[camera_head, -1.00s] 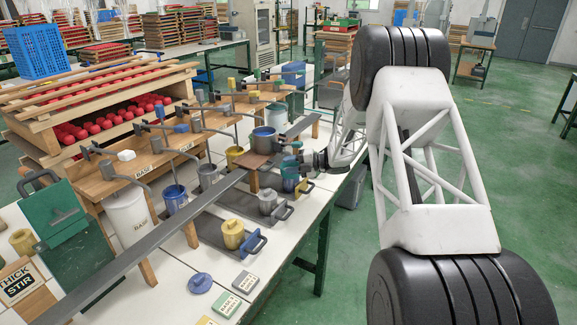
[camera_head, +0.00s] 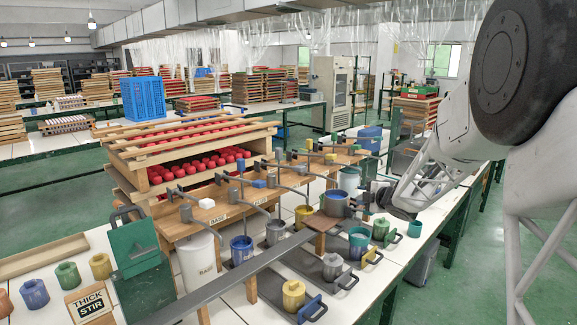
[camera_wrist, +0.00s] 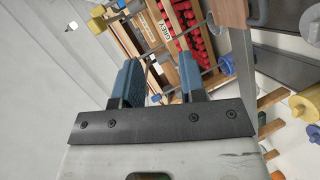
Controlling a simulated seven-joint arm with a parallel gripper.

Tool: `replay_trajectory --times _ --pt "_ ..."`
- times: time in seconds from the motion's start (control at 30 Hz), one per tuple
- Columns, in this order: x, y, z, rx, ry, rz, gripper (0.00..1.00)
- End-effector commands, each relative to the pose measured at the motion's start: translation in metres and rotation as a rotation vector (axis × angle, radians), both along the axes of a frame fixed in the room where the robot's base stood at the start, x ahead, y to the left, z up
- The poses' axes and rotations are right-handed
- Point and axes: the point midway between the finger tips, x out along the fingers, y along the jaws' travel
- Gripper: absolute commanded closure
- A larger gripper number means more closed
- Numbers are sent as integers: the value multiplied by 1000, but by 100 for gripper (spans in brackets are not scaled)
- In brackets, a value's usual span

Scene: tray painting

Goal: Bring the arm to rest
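My gripper (camera_head: 375,200) is in the head view just right of the blue pot (camera_head: 336,203), over the right side of the work table. The head view does not show whether it touches the pot. In the wrist view its two blue-padded fingers (camera_wrist: 158,70) stand apart with nothing between them. My arm's pale lattice link and large dark joint fill the right of the head view.
A long grey rail (camera_head: 240,275) crosses the table, with a brown block (camera_head: 321,222) on it. Several paint pots, including a yellow one (camera_head: 293,294), stand beside it. A wooden rack of red pieces (camera_head: 195,170) stands behind.

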Motion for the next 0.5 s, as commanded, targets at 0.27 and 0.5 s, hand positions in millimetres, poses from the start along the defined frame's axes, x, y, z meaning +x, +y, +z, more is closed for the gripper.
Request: replay_trajectory --times 0.27,0.5 --pt "-53 -5 51 83 97 -295 62" --pt "-116 -9 77 185 203 -540 62"
